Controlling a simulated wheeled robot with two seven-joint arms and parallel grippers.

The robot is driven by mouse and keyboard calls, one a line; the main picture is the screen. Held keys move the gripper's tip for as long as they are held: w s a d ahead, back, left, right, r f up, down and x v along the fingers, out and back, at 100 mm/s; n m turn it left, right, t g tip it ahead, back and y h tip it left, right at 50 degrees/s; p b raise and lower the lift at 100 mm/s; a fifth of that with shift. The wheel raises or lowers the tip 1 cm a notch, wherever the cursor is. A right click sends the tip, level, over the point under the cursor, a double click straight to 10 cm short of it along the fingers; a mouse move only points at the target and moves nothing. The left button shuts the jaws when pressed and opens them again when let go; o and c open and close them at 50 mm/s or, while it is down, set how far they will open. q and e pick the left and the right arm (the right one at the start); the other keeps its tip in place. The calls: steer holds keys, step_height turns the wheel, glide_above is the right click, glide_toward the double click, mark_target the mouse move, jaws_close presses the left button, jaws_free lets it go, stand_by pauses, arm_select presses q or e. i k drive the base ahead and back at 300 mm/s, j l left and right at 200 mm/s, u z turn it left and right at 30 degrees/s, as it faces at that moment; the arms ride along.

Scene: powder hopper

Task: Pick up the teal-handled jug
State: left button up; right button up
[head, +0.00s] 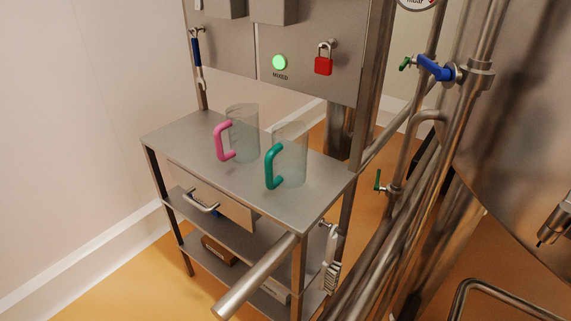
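The teal-handled jug (291,155) stands upright on the steel table top (190,143), near its right side. Its body is clear, and its teal handle (269,167) faces left and toward the front. A similar clear jug with a pink handle (243,135) stands just behind it to the left. Neither of my grippers shows in the head view. Nothing is touching the teal-handled jug.
Below the top are a drawer with a bar handle (201,202) and lower shelves holding boxes. A panel behind carries a green lit button (279,62) and a red padlock (324,65). Pipes with a blue-handled valve (434,68) crowd the right. The table's front left is bare.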

mark_target(286, 163)
steer(key=k+l+z, duration=0.1)
steer(key=l, duration=0.3)
steer(key=k+l+z, duration=0.1)
steer(key=l, duration=0.3)
steer(key=k+l+z, duration=0.1)
steer(key=k+l, duration=0.15)
steer(key=l, duration=0.15)
steer(key=k+l+z, duration=0.1)
steer(key=l, duration=0.35)
